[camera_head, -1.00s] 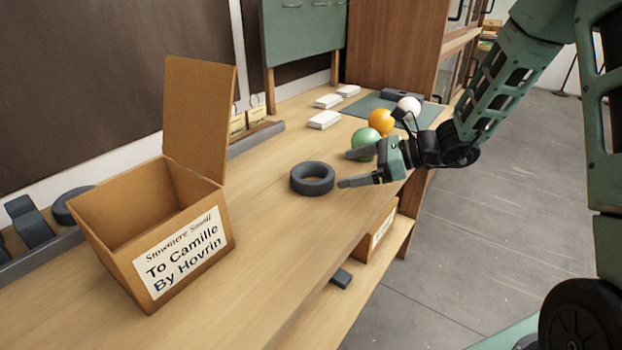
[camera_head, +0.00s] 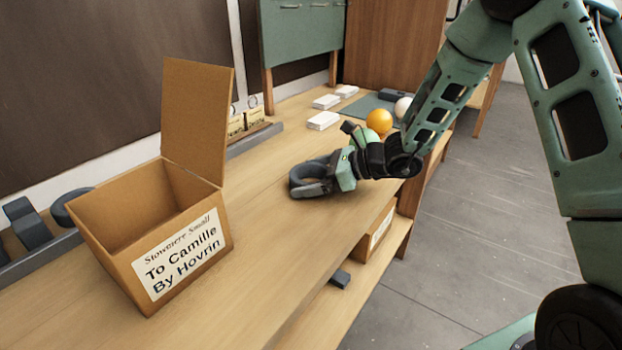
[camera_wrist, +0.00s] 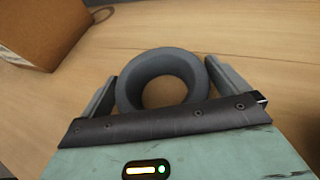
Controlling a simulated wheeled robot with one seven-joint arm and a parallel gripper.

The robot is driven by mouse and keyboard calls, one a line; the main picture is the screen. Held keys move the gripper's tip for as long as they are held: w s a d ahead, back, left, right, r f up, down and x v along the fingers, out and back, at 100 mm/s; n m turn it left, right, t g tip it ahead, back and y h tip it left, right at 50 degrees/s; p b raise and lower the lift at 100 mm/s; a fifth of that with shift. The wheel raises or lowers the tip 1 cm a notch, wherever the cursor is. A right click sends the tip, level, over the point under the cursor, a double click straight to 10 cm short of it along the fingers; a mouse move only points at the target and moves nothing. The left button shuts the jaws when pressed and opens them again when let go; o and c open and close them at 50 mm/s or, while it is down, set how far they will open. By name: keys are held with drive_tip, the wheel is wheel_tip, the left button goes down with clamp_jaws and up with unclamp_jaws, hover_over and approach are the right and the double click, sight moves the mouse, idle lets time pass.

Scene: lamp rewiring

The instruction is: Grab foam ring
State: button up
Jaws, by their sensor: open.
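The dark grey foam ring (camera_head: 304,172) lies flat on the wooden bench, to the right of the cardboard box. It also shows in the wrist view (camera_wrist: 162,62). My gripper (camera_head: 310,180) is low at the bench top, reaching in from the right. In the wrist view my gripper (camera_wrist: 165,85) is open, with one finger on each side of the ring. The fingers lie close to the ring's sides; I cannot tell whether they touch it. The near edge of the ring is hidden behind the gripper's front plate.
An open cardboard box (camera_head: 150,215) with a written label stands to the left on the bench (camera_head: 265,230). An orange ball (camera_head: 379,121) and a white ball (camera_head: 403,106) sit behind my arm. White blocks (camera_head: 323,120) lie farther back. Bench space between box and ring is clear.

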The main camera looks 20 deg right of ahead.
drive_tip(key=c, duration=0.8)
drive_tip(key=shift+c, duration=0.2)
drive_tip(key=shift+r, duration=0.15)
